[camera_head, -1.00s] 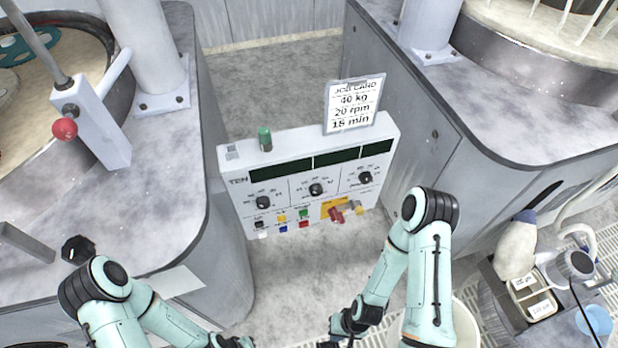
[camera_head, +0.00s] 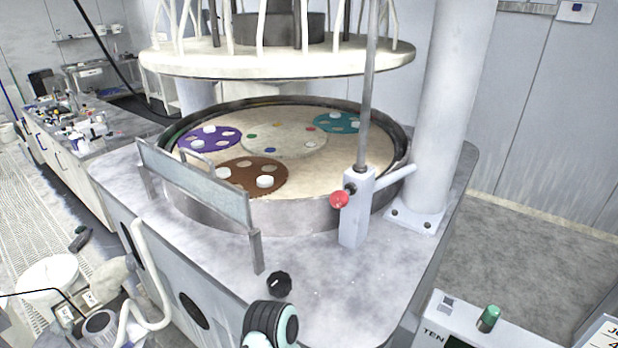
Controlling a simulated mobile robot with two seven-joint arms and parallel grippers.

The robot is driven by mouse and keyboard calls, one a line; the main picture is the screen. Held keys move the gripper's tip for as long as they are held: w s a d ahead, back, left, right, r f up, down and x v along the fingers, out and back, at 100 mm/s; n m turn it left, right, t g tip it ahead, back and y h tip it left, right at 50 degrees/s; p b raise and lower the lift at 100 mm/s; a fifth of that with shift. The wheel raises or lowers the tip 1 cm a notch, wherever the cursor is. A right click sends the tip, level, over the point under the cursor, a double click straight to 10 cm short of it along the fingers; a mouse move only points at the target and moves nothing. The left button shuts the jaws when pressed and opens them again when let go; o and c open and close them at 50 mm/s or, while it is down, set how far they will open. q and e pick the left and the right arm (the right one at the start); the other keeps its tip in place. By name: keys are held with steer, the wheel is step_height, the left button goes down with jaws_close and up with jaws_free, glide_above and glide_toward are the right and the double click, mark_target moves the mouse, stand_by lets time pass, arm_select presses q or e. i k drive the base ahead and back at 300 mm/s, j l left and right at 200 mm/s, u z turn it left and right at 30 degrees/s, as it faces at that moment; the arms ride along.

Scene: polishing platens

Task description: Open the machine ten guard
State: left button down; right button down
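The machine ten control panel (camera_head: 462,325), marked TEN, shows in part at the bottom right, with a green button on top. Beside it stands a polishing machine with a round platen (camera_head: 285,145) carrying purple, brown and teal discs. A low grey guard rail (camera_head: 195,182) on two posts stands upright along the platen's front left side. A black knob (camera_head: 279,284) sits on the deck near its right post. A red ball (camera_head: 339,200) is on a block with a tall rod. Part of my arm shows at the bottom; neither gripper is in view.
A raised upper plate (camera_head: 280,58) hangs over the platen. A thick white column (camera_head: 447,110) stands at the deck's right. A white bucket (camera_head: 50,283) and hoses are at the lower left. A cluttered bench (camera_head: 90,140) is behind; floor at the right is clear.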

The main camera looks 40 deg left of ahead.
mark_target(157, 164)
steer(key=j+u, duration=0.15)
steer(key=u, duration=1.9)
steer(key=j+z, duration=0.1)
steer(key=z, duration=0.55)
steer(key=j+z, duration=0.55)
steer(key=z, duration=0.2)
steer(key=j, duration=1.1)
steer(key=k, duration=0.05)
